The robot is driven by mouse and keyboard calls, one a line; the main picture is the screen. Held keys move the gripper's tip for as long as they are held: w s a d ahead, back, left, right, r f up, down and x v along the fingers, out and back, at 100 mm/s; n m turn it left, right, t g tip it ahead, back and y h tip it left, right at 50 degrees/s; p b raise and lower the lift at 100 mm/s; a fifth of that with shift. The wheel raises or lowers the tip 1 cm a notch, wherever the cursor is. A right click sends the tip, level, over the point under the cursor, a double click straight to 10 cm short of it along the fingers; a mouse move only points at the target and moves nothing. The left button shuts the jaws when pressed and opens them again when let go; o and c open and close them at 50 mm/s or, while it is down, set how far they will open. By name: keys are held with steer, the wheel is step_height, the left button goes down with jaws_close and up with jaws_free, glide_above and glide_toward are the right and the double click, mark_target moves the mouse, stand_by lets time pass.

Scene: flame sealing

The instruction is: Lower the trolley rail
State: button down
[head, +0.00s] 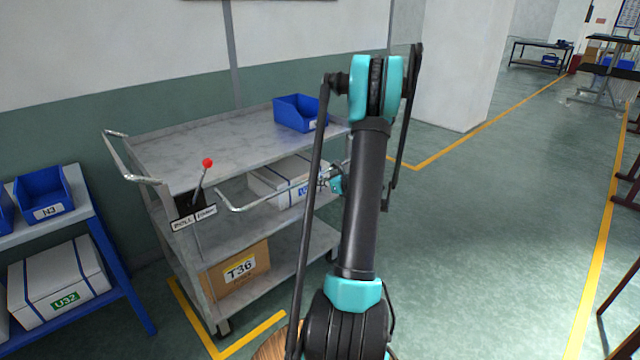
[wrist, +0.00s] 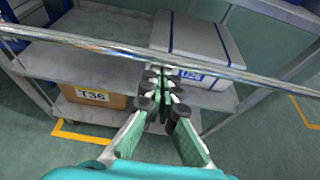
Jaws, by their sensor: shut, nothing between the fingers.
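The grey metal trolley (head: 175,142) stands against the wall. Its thin metal rail (head: 262,202) runs along the front side, between the top and middle shelves, with a bent left end. The rail also crosses the wrist view (wrist: 100,45) from left to right. A lever with a red knob (head: 208,163) stands up at the trolley's left end, above a small lettered plate (head: 194,218). My gripper (head: 324,183) is at the right part of the rail. In the wrist view its fingertips (wrist: 163,88) are together, just below the rail in the picture; contact is unclear.
A blue bin (head: 296,113) is on the top shelf. A white box (head: 275,185) sits behind the rail, above the T36 carton (head: 238,270). A blue-framed rack (head: 125,300) stands at left. Open floor (head: 480,230) lies to the right.

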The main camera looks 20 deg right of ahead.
steer(key=shift+r, duration=0.15)
steer(key=shift+s+r+g, duration=0.15)
steer(key=shift+r+g, duration=0.15)
steer(key=shift+r, duration=0.55)
steer(key=shift+s+r+g, duration=0.1)
steer(key=shift+r+g, duration=0.2)
steer(key=shift+r, duration=0.55)
steer(key=shift+f, duration=0.1)
